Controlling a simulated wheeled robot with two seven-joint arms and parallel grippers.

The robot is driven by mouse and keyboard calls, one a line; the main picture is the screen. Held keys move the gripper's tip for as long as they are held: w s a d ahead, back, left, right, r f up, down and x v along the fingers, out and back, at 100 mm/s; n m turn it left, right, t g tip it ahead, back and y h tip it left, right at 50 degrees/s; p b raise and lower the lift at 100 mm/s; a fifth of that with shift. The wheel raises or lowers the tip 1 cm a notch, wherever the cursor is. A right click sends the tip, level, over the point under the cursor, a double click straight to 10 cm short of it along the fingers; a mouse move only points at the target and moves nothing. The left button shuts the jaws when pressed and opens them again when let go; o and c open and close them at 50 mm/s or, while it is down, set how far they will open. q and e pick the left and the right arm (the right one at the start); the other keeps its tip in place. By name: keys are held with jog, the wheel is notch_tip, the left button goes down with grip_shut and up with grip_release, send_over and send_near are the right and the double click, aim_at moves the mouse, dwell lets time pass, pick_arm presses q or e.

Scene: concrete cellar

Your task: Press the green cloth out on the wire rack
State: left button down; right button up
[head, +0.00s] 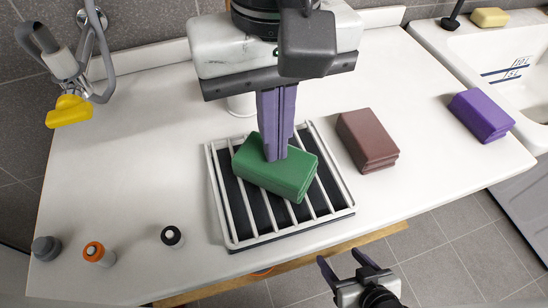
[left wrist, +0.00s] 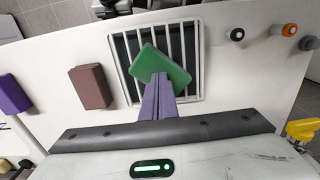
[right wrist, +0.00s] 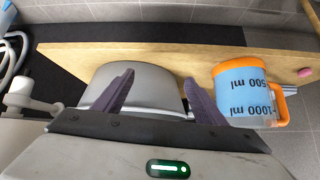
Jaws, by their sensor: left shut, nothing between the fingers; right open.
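The green cloth (head: 290,178) is a folded block lying askew on the white wire rack (head: 233,239), which sits over a dark tray on the white counter. My left gripper (head: 274,158) is shut and empty, pointing down with its fingertips at the top of the cloth; whether they touch it I cannot tell for certain. The cloth (left wrist: 165,62) and the rack (left wrist: 199,32) also show in the left wrist view, with the purple fingers reaching the cloth's near edge. My right gripper (head: 343,266) is open and empty, in front of the counter's edge.
A brown folded cloth (head: 368,141) lies right of the rack, a purple one (head: 481,115) further right near the sink (head: 510,65). Several small capped bottles stand at front left, including an orange one (head: 98,254). A measuring jug (right wrist: 245,95) and a grey pot (right wrist: 150,92) show in the right wrist view.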

dwell(0.5)
pick_arm(q)
jog(key=shift+s+f+b, duration=0.1)
jog(key=shift+f+b, duration=0.15)
jog(key=shift+b, duration=0.15)
dwell(0.5)
jog(key=shift+r, duration=0.3)
dwell(0.7)
jog(key=shift+f+b, duration=0.3)
jog(key=shift+b, duration=0.15)
dwell(0.4)
jog(key=shift+r, duration=0.3)
dwell(0.8)
jog(key=shift+f+b, duration=0.3)
jog(key=shift+b, duration=0.1)
dwell(0.4)
jog(key=shift+r, duration=0.2)
dwell(0.6)
jog(key=shift+r, duration=0.2)
jog(key=shift+r+p, duration=0.45)
jog(key=shift+r, duration=0.3)
